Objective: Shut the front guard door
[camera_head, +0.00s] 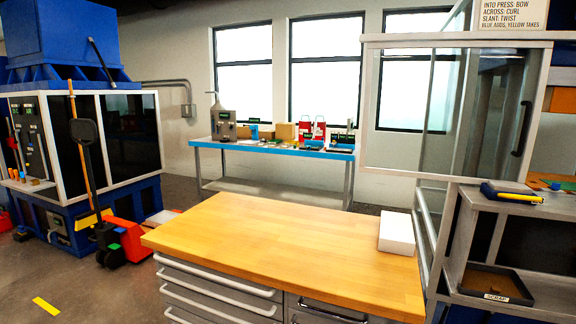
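The front guard door (405,110) appears to be the clear panel in a pale grey frame at the upper right. A black upright handle (522,128) is on its right side. The panel stands out to the left of the machine's shelves, and the space to the right of its handle edge is uncovered, so it looks open. Its hinge line is not clear. Neither of my grippers is in view.
A wood-topped drawer bench (270,240) fills the front, with a white block (397,232) on it. A scrap tray (495,283) and a yellow-black device (511,192) sit on the right shelves. A red pallet jack (125,238) stands left. The floor at front left is mostly clear.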

